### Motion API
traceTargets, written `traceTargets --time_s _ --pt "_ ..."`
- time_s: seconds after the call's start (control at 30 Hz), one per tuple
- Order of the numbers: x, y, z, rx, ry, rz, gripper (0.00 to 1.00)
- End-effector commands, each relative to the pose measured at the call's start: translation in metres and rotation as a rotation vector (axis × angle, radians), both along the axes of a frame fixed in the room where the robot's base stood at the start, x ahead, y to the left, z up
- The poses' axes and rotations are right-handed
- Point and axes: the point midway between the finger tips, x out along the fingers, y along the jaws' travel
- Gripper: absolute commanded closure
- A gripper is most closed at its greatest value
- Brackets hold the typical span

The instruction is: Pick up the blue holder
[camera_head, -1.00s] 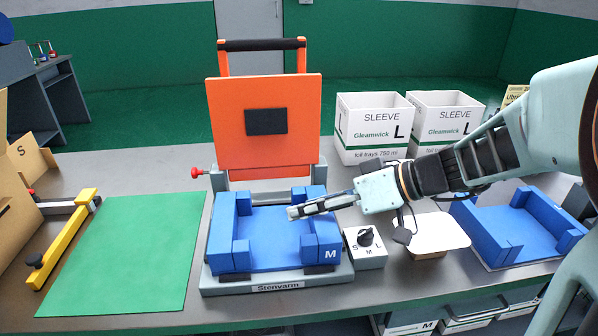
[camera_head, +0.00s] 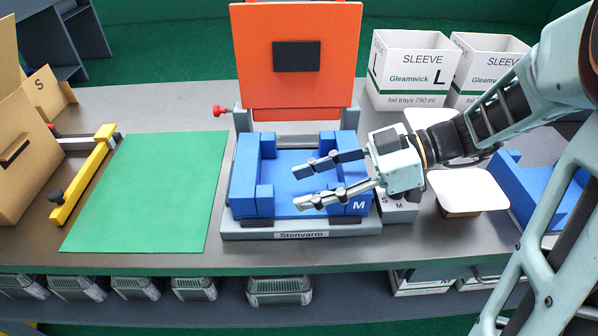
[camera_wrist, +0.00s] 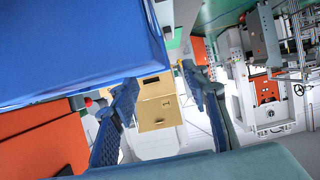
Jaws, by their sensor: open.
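A blue holder (camera_head: 252,202) marked M sits in the grey base of the Stenvarm press (camera_head: 245,233), with raised blocks around a flat floor. My gripper (camera_head: 304,185) is open, its two fingers apart and pointing left over the holder's right part. Nothing is seen between the fingers. In the head view the fingers hide part of the holder's floor and right blocks. In the wrist view my gripper (camera_wrist: 160,80) shows both fingers apart, and a large blue surface (camera_wrist: 75,40), likely the holder, fills the upper left. I cannot tell whether the gripper touches it.
The press's raised orange plate (camera_head: 300,85) stands behind the holder. A size dial box (camera_head: 398,210) and a white-topped block (camera_head: 468,188) lie right. A second blue holder (camera_head: 525,195) is partly behind my arm. A green mat (camera_head: 150,190) lies left; white sleeve boxes (camera_head: 405,85) stand behind.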

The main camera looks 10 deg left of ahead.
Motion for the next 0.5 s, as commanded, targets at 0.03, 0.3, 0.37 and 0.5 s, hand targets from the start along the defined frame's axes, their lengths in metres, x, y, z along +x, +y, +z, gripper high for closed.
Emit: traceTargets --time_s 0.03,0.3,0.37,0.5 --pt "-0.001 0.003 -0.002 -0.001 0.0 0.001 0.57" --pt "-0.007 0.034 -0.021 -0.001 0.002 0.002 0.57" --pt "-0.008 0.04 -0.024 0.0 0.002 0.001 0.57" --pt "-0.009 0.047 -0.027 -0.001 0.0 0.0 0.57"
